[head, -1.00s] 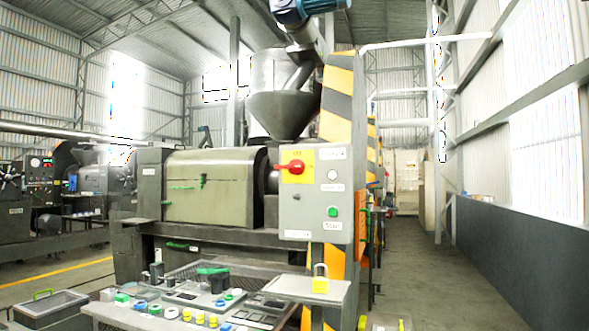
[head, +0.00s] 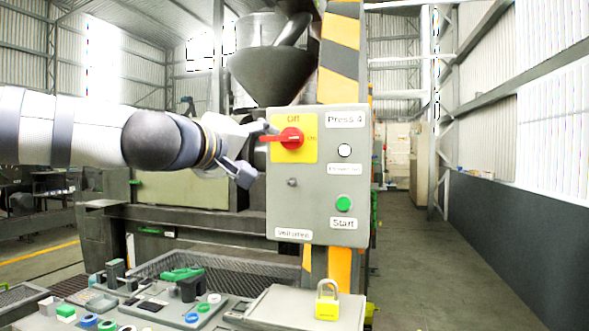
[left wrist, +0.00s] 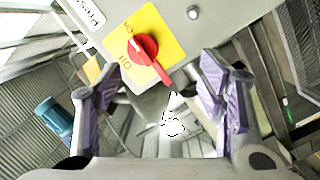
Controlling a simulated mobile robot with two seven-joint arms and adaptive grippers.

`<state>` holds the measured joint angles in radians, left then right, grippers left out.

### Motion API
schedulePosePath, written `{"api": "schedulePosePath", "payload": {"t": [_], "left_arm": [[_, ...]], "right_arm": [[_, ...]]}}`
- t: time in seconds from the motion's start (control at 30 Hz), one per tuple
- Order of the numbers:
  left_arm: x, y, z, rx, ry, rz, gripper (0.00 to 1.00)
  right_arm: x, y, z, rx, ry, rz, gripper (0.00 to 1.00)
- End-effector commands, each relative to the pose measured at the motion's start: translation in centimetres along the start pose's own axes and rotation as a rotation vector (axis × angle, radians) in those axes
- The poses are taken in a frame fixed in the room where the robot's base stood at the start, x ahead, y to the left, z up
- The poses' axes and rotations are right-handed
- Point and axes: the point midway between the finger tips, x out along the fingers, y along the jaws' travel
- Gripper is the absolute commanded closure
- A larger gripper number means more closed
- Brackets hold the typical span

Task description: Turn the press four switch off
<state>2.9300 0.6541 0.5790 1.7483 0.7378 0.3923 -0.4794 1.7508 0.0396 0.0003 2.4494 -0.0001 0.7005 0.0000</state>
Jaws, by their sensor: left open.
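The press four switch is a red rotary knob (head: 291,138) on a yellow plate (head: 303,157), on a grey control box labelled "Press 4" (head: 300,218). "Off" is printed at the top of the plate and "ON" at its right. The red handle extends leftward from the knob, level, toward my left gripper (head: 256,152). The gripper is open at the box's left edge. In the left wrist view, the red knob (left wrist: 145,48) is ahead, and its handle end points into the gap between the spread fingers (left wrist: 165,85). Contact cannot be told. My right gripper is out of view.
A green start button (head: 343,204) and a white lamp (head: 344,150) are on the same box. A yellow padlock (head: 327,303) stands on a grey shelf (head: 280,310) below. A bench (head: 165,315) with several small parts is at lower left. The aisle at right is clear.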

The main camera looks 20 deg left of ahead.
Motion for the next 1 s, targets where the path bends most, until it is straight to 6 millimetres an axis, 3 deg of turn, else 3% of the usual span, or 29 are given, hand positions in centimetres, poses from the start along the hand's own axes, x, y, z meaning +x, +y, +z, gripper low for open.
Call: {"api": "schedulePosePath", "payload": {"t": [0.07,0.17,0.43,0.6,1.0], "left_arm": [[-0.7,1.7,-1.5,-0.019,0.021,0.034,0.37],[0.0,2.1,-1.9,-0.022,0.026,0.041,0.37],[7.0,2.1,-1.7,-0.022,0.024,0.038,0.37],[10.0,2.2,-1.9,-0.020,0.025,0.035,0.37],[11.3,2.4,-2.0,-0.021,0.024,0.040,0.37]], "right_arm": [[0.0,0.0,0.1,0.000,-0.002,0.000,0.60],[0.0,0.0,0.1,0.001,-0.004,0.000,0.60],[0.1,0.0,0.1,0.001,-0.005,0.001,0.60],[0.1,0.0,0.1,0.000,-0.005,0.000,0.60],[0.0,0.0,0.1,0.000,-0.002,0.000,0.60]]}}
